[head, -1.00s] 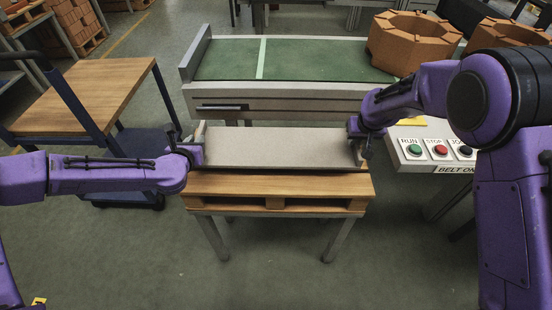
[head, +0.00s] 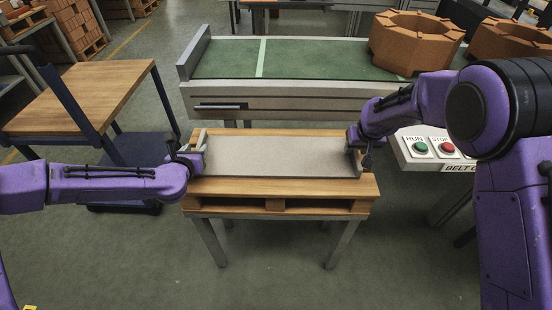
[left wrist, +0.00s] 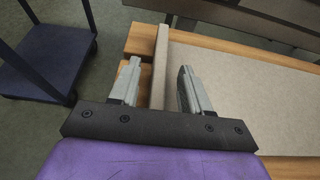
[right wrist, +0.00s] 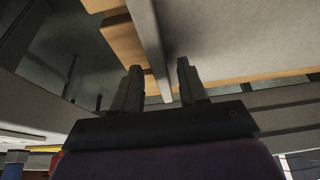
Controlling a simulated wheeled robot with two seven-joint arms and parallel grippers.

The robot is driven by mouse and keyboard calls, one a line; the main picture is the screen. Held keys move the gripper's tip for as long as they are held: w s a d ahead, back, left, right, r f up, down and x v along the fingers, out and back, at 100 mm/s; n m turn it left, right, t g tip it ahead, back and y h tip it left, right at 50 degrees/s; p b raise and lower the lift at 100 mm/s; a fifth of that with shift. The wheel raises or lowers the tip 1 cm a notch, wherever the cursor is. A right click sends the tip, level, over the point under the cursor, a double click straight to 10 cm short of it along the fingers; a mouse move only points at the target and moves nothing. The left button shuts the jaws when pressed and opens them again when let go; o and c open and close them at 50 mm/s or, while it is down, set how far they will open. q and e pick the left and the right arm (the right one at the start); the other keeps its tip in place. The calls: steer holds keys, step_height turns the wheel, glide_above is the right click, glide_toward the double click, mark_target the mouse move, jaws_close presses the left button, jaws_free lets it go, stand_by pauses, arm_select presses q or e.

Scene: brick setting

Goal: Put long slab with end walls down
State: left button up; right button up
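The long grey slab with end walls (head: 280,163) lies flat and level on the wooden pallet (head: 275,188), its walls pointing up. My left gripper (head: 197,157) is at the slab's left end. In the left wrist view its fingers (left wrist: 158,88) are apart, one on each side of the end wall (left wrist: 159,65), with gaps showing. My right gripper (head: 361,152) is at the right end. In the right wrist view its fingers (right wrist: 160,85) stand apart on either side of the other end wall (right wrist: 150,45), with gaps.
The pallet rests on a metal-legged stand. Behind it is a green conveyor belt (head: 320,58) with brown octagonal blocks (head: 415,42). A button panel (head: 425,150) is close to my right arm. A wood-topped cart (head: 85,95) stands at left.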

arm_select(q)
steer(key=shift+s, duration=0.2)
steer(key=v, duration=1.1)
steer(key=shift+s+r, duration=0.15)
steer(key=shift+r, duration=0.05)
arm_select(e)
steer(key=v, duration=1.2)
